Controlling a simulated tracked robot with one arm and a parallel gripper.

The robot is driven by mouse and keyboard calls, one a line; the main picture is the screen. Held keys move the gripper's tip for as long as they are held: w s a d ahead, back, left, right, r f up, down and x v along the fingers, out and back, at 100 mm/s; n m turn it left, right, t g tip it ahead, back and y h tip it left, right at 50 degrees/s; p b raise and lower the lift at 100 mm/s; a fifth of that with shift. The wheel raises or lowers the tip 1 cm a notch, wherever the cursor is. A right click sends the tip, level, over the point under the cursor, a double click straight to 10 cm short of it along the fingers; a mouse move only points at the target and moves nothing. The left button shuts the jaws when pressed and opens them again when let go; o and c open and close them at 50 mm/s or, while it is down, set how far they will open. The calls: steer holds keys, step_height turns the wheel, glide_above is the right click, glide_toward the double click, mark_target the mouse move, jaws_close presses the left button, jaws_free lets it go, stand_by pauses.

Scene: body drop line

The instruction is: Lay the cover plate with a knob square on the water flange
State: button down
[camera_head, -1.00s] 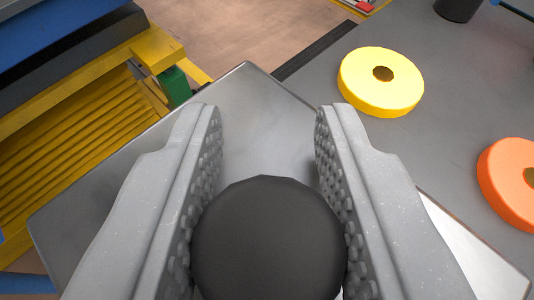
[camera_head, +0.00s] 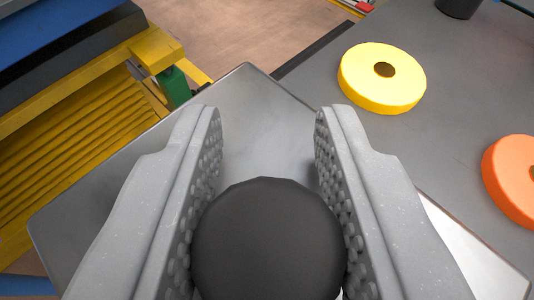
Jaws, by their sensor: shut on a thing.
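My gripper (camera_head: 268,190) is shut on the round black knob (camera_head: 268,240) of the cover plate, one textured grey finger on each side. The cover plate (camera_head: 255,110) is a shiny metal square below the fingers, turned so that one corner points away from me. Its right part (camera_head: 465,250) shows bright past the right finger. The fingers and knob hide the plate's middle. I cannot make out the water flange in this view, and I cannot tell how high the plate is above what lies under it.
A grey surface (camera_head: 450,130) lies to the right, with a yellow ring (camera_head: 355,85), an orange ring (camera_head: 512,185) and a dark cylinder (camera_head: 458,6) on it. A yellow ribbed frame (camera_head: 70,150) with a green part (camera_head: 174,85) stands at left. Brown floor (camera_head: 250,30) shows at the back.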

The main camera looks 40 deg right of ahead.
steer(key=shift+f+b, duration=0.35)
steer(key=shift+f, duration=0.65)
stand_by(0.4)
steer(key=c, duration=1)
jaws_free()
steer(key=shift+r+p, duration=1.85)
steer(key=shift+r, duration=1.15)
